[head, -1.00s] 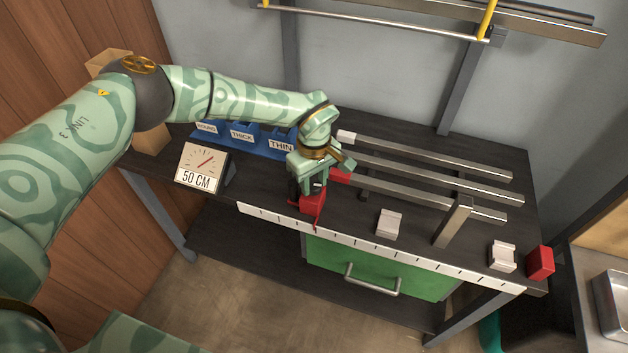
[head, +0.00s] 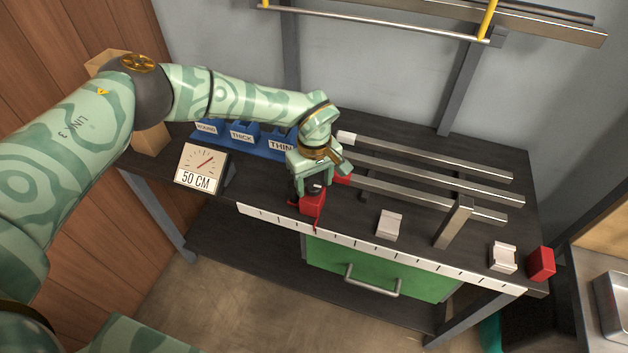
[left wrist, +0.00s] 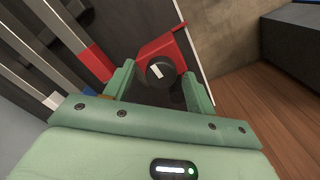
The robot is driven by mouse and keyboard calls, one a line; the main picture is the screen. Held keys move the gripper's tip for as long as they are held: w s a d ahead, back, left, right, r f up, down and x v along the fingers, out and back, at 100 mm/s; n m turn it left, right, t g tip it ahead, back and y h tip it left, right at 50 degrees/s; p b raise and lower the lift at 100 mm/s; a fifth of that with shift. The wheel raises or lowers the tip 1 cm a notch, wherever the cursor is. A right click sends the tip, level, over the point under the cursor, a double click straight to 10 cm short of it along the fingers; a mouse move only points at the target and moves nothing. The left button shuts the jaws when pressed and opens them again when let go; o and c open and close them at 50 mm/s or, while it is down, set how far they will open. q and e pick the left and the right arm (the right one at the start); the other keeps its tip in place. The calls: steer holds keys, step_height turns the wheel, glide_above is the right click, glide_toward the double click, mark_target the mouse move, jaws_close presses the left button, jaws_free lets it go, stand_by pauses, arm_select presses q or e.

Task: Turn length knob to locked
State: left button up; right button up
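The length knob is a round black knob (head: 314,188) with a white mark, on a red block (head: 312,205) at the ruler edge of the bench. In the left wrist view the knob (left wrist: 160,71) sits on the red block (left wrist: 165,45), its white mark slanting. My left gripper (head: 308,185) is over the knob. In the left wrist view its two fingers (left wrist: 158,80) stand apart on either side of the knob, with visible gaps, so it is open and holds nothing. Whether the mark points to locked cannot be read. My right gripper is not in view.
A dial sign reading 50 CM (head: 200,168) stands at left. Blue bins (head: 243,137) are behind my arm. Metal bars (head: 430,158) lie at the back right. Pale blocks (head: 389,225), an upright post (head: 453,222) and a red end block (head: 541,263) stand along the white ruler strip (head: 265,215).

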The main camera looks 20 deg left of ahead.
mark_target(314, 186)
arm_select(q)
step_height(314, 186, up, 16)
steer(key=p, duration=0.2)
steer(key=shift+r+p, duration=0.15)
steer(key=shift+p, duration=0.15)
stand_by(0.4)
